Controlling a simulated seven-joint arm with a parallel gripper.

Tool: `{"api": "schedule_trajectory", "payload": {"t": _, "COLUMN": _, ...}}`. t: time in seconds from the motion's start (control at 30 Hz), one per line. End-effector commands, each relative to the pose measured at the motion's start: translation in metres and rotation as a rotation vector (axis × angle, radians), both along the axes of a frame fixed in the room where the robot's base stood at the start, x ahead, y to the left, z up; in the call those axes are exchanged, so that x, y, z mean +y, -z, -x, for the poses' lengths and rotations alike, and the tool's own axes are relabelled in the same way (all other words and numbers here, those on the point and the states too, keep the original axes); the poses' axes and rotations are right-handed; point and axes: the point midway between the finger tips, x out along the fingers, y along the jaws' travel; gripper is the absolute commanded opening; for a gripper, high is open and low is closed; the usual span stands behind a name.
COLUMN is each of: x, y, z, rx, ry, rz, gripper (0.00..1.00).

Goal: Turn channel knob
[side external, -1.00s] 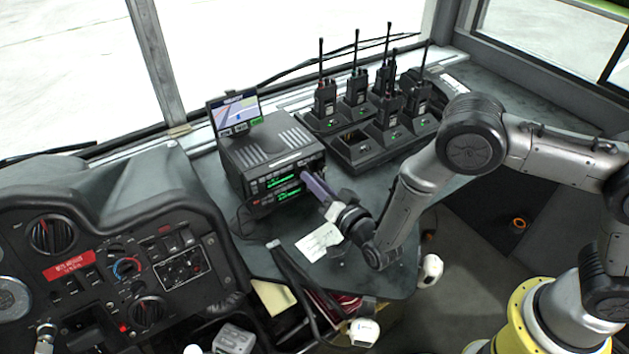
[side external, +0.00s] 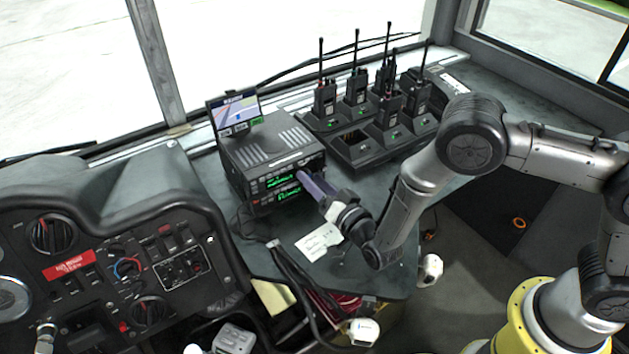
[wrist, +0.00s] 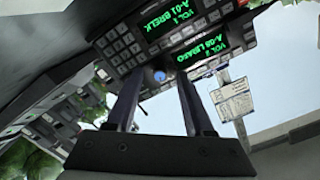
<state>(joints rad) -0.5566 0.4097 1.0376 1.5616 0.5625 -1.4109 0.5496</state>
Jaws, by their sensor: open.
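The black radio unit (side external: 268,155) stands on the dash shelf, its front panel showing two green text displays. In the wrist view the panel (wrist: 180,45) is at the top, upside down and tilted. A small round blue-lit spot (wrist: 160,76), which looks like a knob, sits between my fingertips. My gripper (wrist: 158,82) is open, one finger on each side of that spot. I cannot tell whether the fingers touch it. In the side view my gripper (side external: 304,176) reaches the right part of the radio front and hides that part of the panel.
A small screen (side external: 235,112) stands on top of the radio. Handheld radios in a charger dock (side external: 368,152) are behind and right. A paper note (side external: 318,241) lies on the shelf under my gripper. The driver's dashboard (side external: 110,260) is at left.

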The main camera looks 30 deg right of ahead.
Motion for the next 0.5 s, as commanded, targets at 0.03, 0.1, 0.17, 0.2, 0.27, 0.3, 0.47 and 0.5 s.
{"api": "schedule_trajectory", "payload": {"t": 0.03, "x": 0.0, "y": 0.0, "z": 0.002, "rx": 0.0, "ry": -0.001, "rz": 0.0, "gripper": 0.53}}
{"api": "schedule_trajectory", "payload": {"t": 0.1, "x": 0.001, "y": -0.001, "z": 0.008, "rx": 0.0, "ry": -0.002, "rz": 0.0, "gripper": 0.53}}
{"api": "schedule_trajectory", "payload": {"t": 0.17, "x": 0.001, "y": -0.001, "z": 0.016, "rx": 0.002, "ry": -0.003, "rz": 0.0, "gripper": 0.53}}
{"api": "schedule_trajectory", "payload": {"t": 0.2, "x": 0.001, "y": -0.001, "z": 0.023, "rx": 0.003, "ry": -0.003, "rz": 0.001, "gripper": 0.53}}
{"api": "schedule_trajectory", "payload": {"t": 0.27, "x": 0.001, "y": -0.002, "z": 0.035, "rx": 0.002, "ry": -0.005, "rz": 0.001, "gripper": 0.53}}
{"api": "schedule_trajectory", "payload": {"t": 0.3, "x": 0.002, "y": -0.002, "z": 0.043, "rx": 0.002, "ry": -0.005, "rz": 0.002, "gripper": 0.53}}
{"api": "schedule_trajectory", "payload": {"t": 0.47, "x": 0.002, "y": -0.004, "z": 0.08, "rx": 0.002, "ry": -0.006, "rz": 0.002, "gripper": 0.53}}
{"api": "schedule_trajectory", "payload": {"t": 0.5, "x": 0.001, "y": -0.004, "z": 0.088, "rx": 0.002, "ry": -0.006, "rz": 0.002, "gripper": 0.53}}
